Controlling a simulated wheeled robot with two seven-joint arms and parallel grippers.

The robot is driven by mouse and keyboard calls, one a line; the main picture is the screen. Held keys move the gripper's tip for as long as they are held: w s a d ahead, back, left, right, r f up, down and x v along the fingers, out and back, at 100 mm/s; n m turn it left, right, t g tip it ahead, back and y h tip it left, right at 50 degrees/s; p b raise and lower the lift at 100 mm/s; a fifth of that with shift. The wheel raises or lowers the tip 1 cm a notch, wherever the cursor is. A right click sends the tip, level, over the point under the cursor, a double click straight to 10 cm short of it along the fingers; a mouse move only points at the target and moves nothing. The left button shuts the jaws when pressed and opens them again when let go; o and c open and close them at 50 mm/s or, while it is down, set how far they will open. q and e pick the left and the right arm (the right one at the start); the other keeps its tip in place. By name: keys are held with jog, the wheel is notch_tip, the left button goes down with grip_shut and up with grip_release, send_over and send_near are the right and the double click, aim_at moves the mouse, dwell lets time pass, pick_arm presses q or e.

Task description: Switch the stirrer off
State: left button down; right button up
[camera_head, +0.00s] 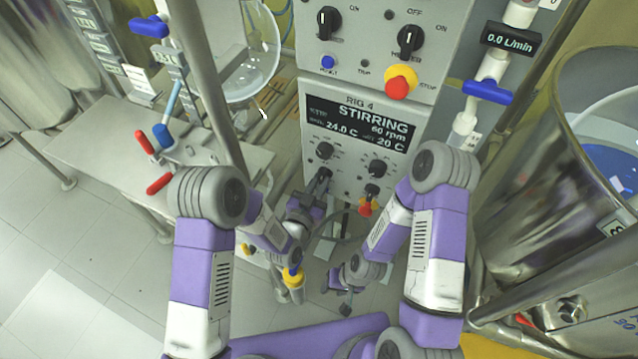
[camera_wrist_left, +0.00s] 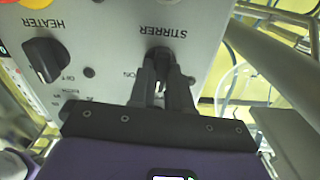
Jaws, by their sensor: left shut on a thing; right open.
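The control panel of RIG 4 (camera_head: 350,125) stands ahead; its dark display (camera_head: 358,118) reads STIRRING, 60 rpm. My left gripper (camera_head: 321,180) is at the lower left knob of this panel. In the left wrist view, where the panel appears upside down, my left gripper (camera_wrist_left: 162,92) is shut on the black stirrer knob (camera_wrist_left: 160,58), beside the STIRRER label. The fingers hide part of the knob and its markings. The heater knob (camera_wrist_left: 48,60) is to its left there and is free. My right gripper (camera_head: 346,292) is open and empty, low in front of the panel.
The upper panel has two more knobs and another stop button (camera_head: 400,82). A steel vessel (camera_head: 540,190) stands at right; a bench (camera_head: 100,150) and a metal post are at left.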

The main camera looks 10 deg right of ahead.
pick_arm(q)
jog(key=shift+n, duration=0.6)
jog(key=c, duration=1.1)
grip_release()
jog(key=shift+o, duration=0.2)
jog(key=p+v, duration=0.1)
jog(key=v, duration=0.6)
jog(key=shift+s+a, duration=0.2)
jog(key=shift+s, duration=0.1)
